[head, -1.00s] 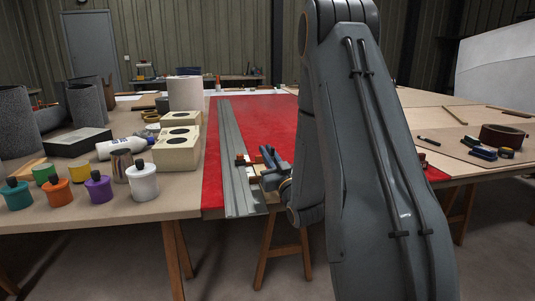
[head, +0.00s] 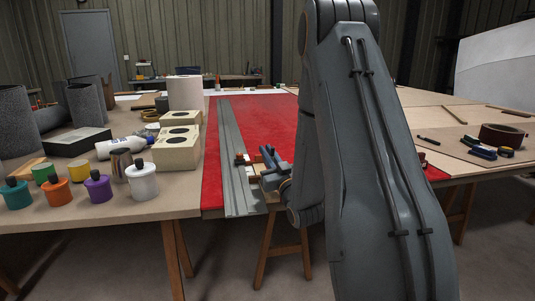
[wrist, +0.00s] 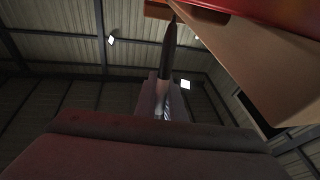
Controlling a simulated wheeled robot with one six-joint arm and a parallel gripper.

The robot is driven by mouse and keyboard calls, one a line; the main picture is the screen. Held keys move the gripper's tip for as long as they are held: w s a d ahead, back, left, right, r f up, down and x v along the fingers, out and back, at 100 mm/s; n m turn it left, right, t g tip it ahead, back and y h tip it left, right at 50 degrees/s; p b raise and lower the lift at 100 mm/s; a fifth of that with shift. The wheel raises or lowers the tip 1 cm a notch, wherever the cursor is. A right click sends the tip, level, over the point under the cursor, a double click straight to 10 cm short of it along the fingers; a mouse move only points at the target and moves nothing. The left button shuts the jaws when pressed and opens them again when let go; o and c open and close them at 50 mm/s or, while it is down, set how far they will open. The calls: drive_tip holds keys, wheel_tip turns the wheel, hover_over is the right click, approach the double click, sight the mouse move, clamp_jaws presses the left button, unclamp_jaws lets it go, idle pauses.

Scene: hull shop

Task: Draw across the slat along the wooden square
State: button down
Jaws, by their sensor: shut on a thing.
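A long grey slat (head: 236,140) lies lengthwise on the red surface, running from the table's near edge away from me. A small orange-brown piece (head: 241,159), possibly the wooden square, sits on the slat near its front end; its full shape is too small to tell. My gripper (head: 267,157) is low, just right of this piece, partly hidden by my arm. In the wrist view my gripper (wrist: 163,88) is shut on a dark, slim, pointed marking tool (wrist: 169,42). The tip is near a brown block (wrist: 157,10) at the top; contact cannot be told.
Paint jars (head: 142,182), pale boxes (head: 177,148) and a white bottle (head: 122,147) crowd the table left of the red surface (head: 262,115). Clamps or tools (head: 481,151) and a brown tape roll (head: 503,136) lie on the right. The red surface beyond my gripper is clear.

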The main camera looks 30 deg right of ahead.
drive_tip(key=shift+f, duration=0.3)
idle(0.9)
drive_tip(key=shift+w+a+b, duration=0.2)
drive_tip(key=shift+w+a, duration=0.05)
drive_tip(key=shift+a, duration=0.6)
drive_tip(key=shift+w+a+b, duration=0.2)
drive_tip(key=shift+a, duration=0.6)
idle(0.3)
drive_tip(key=shift+r, duration=0.1)
wheel_tip(320, 180, up, 13)
drive_tip(key=p, duration=0.8)
idle(0.6)
idle(0.4)
